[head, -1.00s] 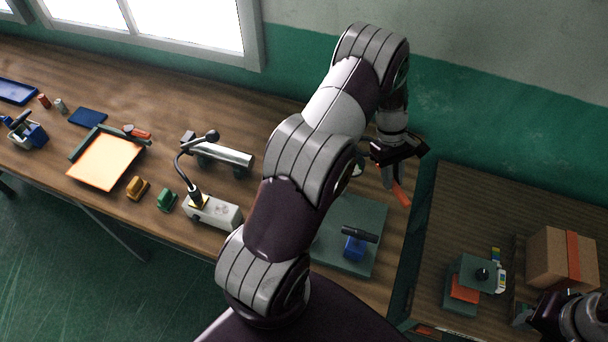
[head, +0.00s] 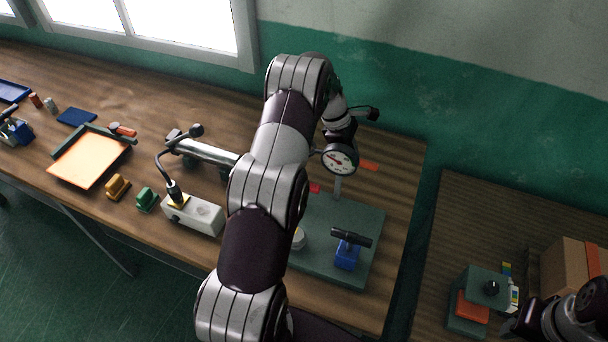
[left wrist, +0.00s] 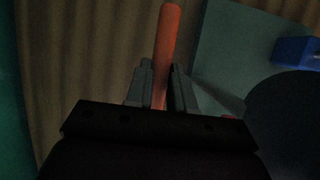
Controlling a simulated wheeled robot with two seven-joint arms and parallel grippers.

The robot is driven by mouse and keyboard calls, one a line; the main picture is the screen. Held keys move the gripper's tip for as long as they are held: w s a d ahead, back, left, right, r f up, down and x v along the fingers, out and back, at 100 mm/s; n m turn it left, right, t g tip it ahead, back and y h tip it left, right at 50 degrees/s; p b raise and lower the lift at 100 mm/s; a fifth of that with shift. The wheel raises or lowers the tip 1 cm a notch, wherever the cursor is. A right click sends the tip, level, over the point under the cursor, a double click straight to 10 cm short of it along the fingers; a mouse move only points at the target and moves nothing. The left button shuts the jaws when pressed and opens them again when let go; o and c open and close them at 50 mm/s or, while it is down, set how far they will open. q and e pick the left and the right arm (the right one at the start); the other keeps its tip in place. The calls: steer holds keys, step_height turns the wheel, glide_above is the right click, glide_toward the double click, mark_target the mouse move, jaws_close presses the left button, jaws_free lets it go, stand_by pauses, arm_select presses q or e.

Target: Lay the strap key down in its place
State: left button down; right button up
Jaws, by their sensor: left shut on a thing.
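The strap key (left wrist: 167,40) shows in the left wrist view as an orange bar between the two fingers of my left gripper (left wrist: 160,82), which is shut on it. In the head view an orange end of it (head: 369,165) shows just right of the round dial gauge (head: 340,158), over the wooden bench near the back edge of the green plate (head: 365,215). The gauge and my arm hide my left fingers there. The key's place cannot be made out. My right gripper (head: 520,322) is at the lower right; its fingers are unclear.
The gauge stands on a post on the green plate, with a blue block with a black T-handle (head: 347,255) in front. Left are a white box with a bent lamp (head: 195,214), green and yellow blocks and an orange-topped tray (head: 90,160). A carton (head: 565,270) stands right.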

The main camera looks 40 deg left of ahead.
mark_target(350, 186)
arm_select(q)
step_height(350, 186, down, 10)
steer(key=shift+r+p, duration=0.2)
steer(key=shift+p, duration=1)
steer(key=shift+f, duration=0.2)
steer(key=c, duration=1)
jaws_free()
